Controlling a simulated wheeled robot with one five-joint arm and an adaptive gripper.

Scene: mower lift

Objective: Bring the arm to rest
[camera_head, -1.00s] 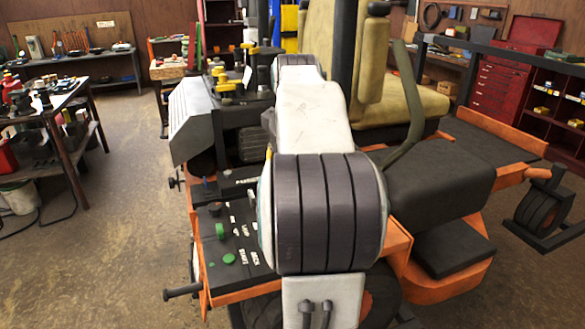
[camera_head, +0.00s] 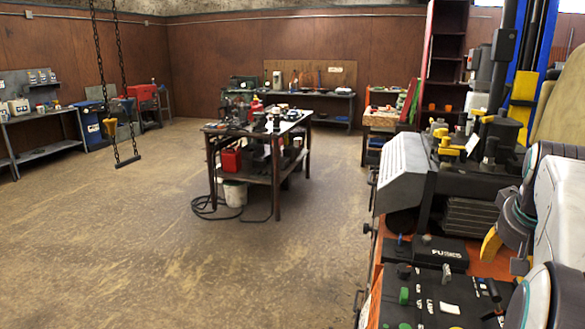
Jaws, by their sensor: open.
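My arm (camera_head: 575,215) shows only in part at the right edge, with white links and grey joints ringed in teal. It is folded beside and partly over the orange mower's control side. I cannot make out my gripper's fingers; they are out of the picture or hidden by the arm. A yellow curved piece (camera_head: 490,244) shows just left of the arm's grey joint; I cannot tell what it belongs to. The mower's black control panel (camera_head: 445,300) with green knobs and the black fuse box (camera_head: 430,252) lie left of the arm.
Yellow-topped levers (camera_head: 445,143) and a grey cover (camera_head: 403,170) stand close by on the mower. A cluttered workbench (camera_head: 262,135) stands mid-floor. Chains (camera_head: 117,120) hang at the left. The brown floor (camera_head: 110,240) is clear in front and to the left.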

